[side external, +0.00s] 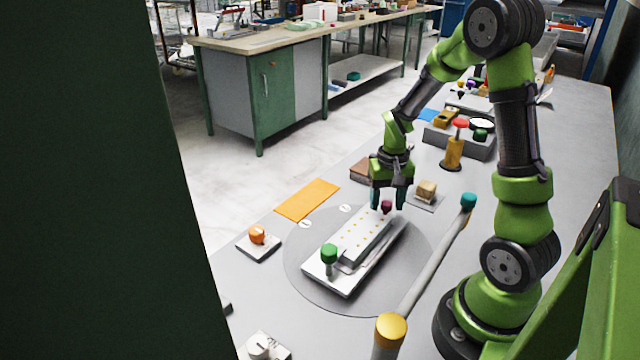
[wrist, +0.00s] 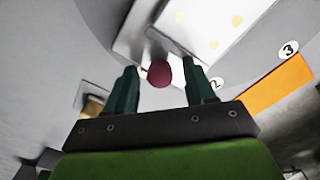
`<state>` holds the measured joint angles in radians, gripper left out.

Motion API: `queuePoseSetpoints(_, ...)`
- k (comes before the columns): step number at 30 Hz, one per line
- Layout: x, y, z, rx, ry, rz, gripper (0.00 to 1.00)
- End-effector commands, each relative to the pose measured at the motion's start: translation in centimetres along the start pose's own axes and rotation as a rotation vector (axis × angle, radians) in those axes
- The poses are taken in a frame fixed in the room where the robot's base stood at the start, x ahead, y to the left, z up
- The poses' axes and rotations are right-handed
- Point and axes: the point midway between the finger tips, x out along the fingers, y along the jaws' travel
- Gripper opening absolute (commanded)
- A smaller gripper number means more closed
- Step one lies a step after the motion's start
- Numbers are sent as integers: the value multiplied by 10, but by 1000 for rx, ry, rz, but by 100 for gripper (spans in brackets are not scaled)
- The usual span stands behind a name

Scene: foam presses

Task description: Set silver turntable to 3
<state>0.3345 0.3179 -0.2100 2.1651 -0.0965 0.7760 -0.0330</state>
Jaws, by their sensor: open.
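The silver turntable (side external: 310,285) is a flat round grey disc in the table top; part of it also shows in the wrist view (wrist: 262,24). It carries a long pale plate (side external: 342,285) with a raised block, a green knob (side external: 329,253) at its near end and a dark red knob (side external: 386,207) at its far end. My gripper (side external: 387,202) is open, pointing down at the far end. In the wrist view, the red knob (wrist: 159,73) sits between the open fingers (wrist: 159,66), with gaps on both sides. Round labels "3" (wrist: 288,49) and "2" (wrist: 216,83) lie by the disc's rim.
An orange mat (side external: 307,200) lies beyond the labels. An orange knob on a white base (side external: 257,240) stands left of the disc. A long grey lever with a teal tip (side external: 468,201) and yellow end (side external: 391,329) stands to its right.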

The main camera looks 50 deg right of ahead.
Motion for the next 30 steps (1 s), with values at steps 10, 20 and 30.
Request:
queuePoseSetpoints(10,0,0,0,0,0,0,7)
queuePoseSetpoints(20,-1,0,0,-2,0,0,0)
queuePoseSetpoints(30,-1,-6,-5,-61,1,-1,0)
